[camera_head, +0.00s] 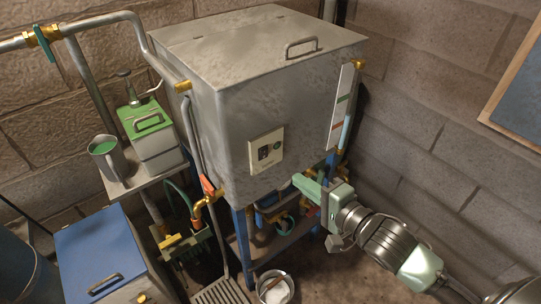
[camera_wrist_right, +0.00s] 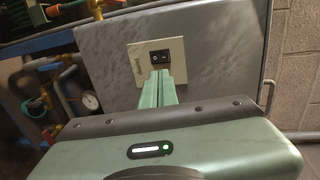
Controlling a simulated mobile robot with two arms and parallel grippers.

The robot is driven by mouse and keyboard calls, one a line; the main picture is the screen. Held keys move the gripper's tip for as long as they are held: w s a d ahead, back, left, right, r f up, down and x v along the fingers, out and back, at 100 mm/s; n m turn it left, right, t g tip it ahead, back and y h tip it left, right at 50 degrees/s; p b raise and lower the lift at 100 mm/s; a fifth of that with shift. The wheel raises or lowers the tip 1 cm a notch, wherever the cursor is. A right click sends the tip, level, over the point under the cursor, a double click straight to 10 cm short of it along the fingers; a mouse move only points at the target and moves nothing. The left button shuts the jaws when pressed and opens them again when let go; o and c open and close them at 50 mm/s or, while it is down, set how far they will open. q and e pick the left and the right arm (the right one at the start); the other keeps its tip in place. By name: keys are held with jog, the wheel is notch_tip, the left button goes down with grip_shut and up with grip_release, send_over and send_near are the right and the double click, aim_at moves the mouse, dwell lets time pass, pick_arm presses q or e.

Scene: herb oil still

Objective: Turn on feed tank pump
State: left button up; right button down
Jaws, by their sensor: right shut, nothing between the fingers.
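The feed tank (camera_head: 220,130) is a large grey metal box with a handled lid on a blue frame. A cream switch panel (camera_head: 266,149) is fixed to its front face. In the right wrist view the panel (camera_wrist_right: 173,55) carries a black rocker switch (camera_wrist_right: 159,58) and a label that seems to read "Pump". My right gripper (camera_head: 299,180) is shut and empty, low in front of the tank and to the right of the panel. In the wrist view its fingertips (camera_wrist_right: 161,75) appear just beside the switch; contact cannot be told. My left gripper is not in view.
A sight gauge (camera_head: 340,105) runs down the tank's right edge. Pipes and brass valves (camera_head: 208,198) are at its left. A shelf holds a green-topped can (camera_head: 150,130) and a jug (camera_head: 108,155). A blue box (camera_head: 95,250) and a bucket (camera_head: 275,288) stand lower.

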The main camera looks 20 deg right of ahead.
aim_at(263, 151)
jog(key=p+x, duration=0.1)
jog(key=x, duration=0.3)
jog(key=p+x, duration=0.1)
jog(key=x, duration=0.3)
jog(key=r+p+x, duration=0.1)
jog(key=x, duration=0.3)
jog(key=shift+w+a, duration=0.1)
jog(key=shift+w, duration=0.15)
jog(key=shift+w+a+r+p, duration=0.1)
jog(key=shift+w+r+p, duration=0.25)
jog(key=shift+p, duration=0.25)
jog(key=shift+f, duration=0.15)
